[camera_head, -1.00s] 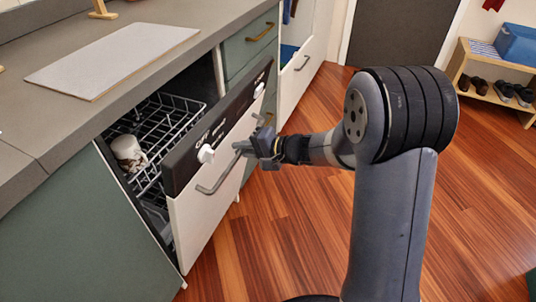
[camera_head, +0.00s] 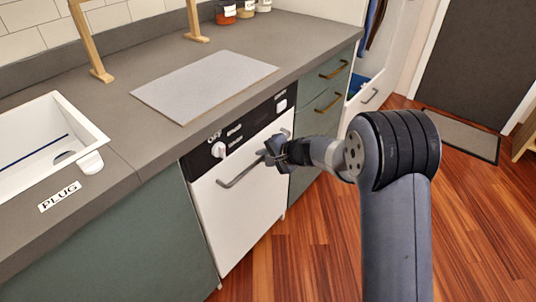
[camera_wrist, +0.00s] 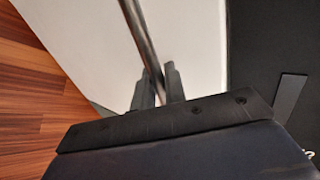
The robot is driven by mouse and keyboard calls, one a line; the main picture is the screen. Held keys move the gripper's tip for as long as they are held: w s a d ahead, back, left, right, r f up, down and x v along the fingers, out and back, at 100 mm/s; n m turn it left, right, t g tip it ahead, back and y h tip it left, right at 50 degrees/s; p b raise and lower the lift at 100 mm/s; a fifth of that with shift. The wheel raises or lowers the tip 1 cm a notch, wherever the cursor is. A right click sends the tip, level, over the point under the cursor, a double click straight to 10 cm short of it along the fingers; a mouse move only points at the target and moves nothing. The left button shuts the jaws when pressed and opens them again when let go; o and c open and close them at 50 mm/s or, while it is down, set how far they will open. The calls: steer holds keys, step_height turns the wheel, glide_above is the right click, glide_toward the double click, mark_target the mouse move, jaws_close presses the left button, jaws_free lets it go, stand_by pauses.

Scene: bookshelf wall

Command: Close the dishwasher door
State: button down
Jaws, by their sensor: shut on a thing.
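The dishwasher door (camera_head: 240,205) is a white panel with a black control strip on top, and it stands upright, about flush with the green cabinet fronts. The rack inside is hidden behind it. A grey bar handle (camera_head: 238,174) crosses the door's upper part. My gripper (camera_head: 268,153) is at the right end of the handle, in front of the door. In the wrist view the handle (camera_wrist: 139,35) runs down between the two fingers of my gripper (camera_wrist: 157,88), which are shut on it, with the white door (camera_wrist: 95,35) behind.
A grey board (camera_head: 205,84) lies on the counter (camera_head: 125,125) above the dishwasher. A white sink (camera_head: 80,125) is at the left. Green drawers (camera_head: 318,110) with brass handles stand to the right. The wooden floor (camera_head: 300,250) in front is clear.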

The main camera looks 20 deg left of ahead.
steer(key=shift+w+a+r, duration=0.1)
steer(key=shift+a+r, duration=0.25)
steer(key=c, duration=1.8)
jaws_free()
steer(key=shift+a, duration=0.1)
steer(key=v, duration=1.1)
steer(key=shift+d+f+p, duration=0.25)
steer(key=shift+f+p, duration=0.05)
steer(key=shift+p, duration=0.05)
steer(key=shift+a+f, duration=0.1)
steer(key=x, duration=0.7)
steer(key=shift+b, duration=0.3)
steer(key=shift+x, duration=1.7)
